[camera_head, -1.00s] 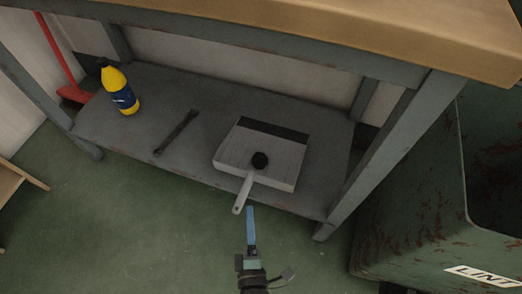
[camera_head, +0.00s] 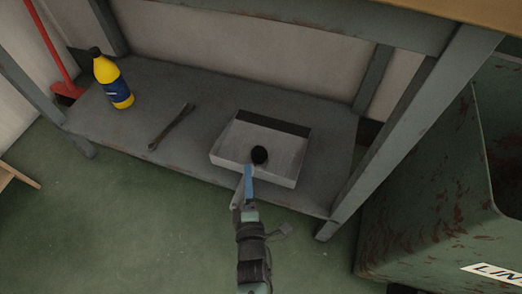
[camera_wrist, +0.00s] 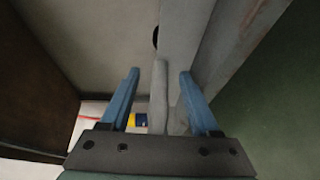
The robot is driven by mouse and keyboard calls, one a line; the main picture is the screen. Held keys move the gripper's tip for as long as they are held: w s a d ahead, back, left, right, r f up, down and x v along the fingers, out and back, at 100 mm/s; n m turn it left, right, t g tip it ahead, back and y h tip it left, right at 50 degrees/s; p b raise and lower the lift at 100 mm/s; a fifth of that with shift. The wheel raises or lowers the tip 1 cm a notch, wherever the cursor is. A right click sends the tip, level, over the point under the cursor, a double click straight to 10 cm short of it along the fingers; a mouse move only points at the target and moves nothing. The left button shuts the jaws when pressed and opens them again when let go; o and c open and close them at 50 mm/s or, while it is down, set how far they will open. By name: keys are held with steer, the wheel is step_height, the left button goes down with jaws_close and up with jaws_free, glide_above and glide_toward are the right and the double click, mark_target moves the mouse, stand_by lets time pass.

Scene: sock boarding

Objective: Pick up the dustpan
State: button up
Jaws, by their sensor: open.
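The dustpan (camera_head: 285,165) is a light grey, shallow pan with a dark strip along its back edge. It lies on the lower shelf near its right end, with its handle pointing to the shelf's front edge. A round black thing (camera_head: 260,155) shows at the handle's base. My gripper (camera_head: 248,180) is at the handle and covers most of it in the head view. In the wrist view the grey handle (camera_wrist: 159,95) stands between the two blue fingers, with gaps on both sides. My gripper (camera_wrist: 158,95) is open.
The grey shelf (camera_head: 185,95) also bears a yellow bottle (camera_head: 117,90) and a wrench-like tool (camera_head: 172,127). The bench's right leg (camera_head: 400,135) stands close to the dustpan. A green bin (camera_head: 430,190) is at the right, a red broom (camera_head: 52,50) at the left. The floor in front is clear.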

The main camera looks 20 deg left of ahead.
jaws_close()
steer(key=shift+r, duration=0.1)
stand_by(0.3)
